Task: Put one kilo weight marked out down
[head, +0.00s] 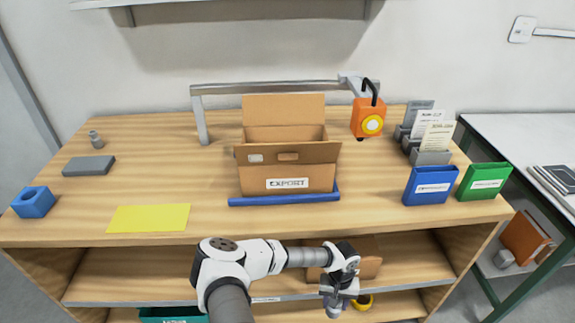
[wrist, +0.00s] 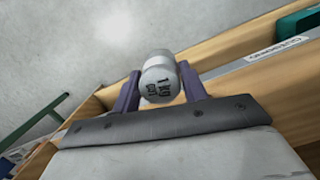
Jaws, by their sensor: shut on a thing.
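My gripper (wrist: 160,92) is shut on a small pale grey cylindrical weight (wrist: 162,82), whose face reads "1 KG" with a second line that looks like "OUT". In the head view my gripper (head: 338,296) is low, in front of the shelves under the table. The weight's lower end (head: 333,312) shows there only in part. It is held clear of the wooden tabletop (head: 300,222). Another small grey weight (head: 95,138) stands at the back left of the tabletop. A yellow mat (head: 149,218) lies bare at the front left.
An open carton marked EXPORT (head: 287,180) stands mid-table behind a blue bar (head: 284,200). A grey block (head: 88,166) and blue block (head: 33,204) are at left. Blue (head: 430,186) and green (head: 484,182) bins stand at right.

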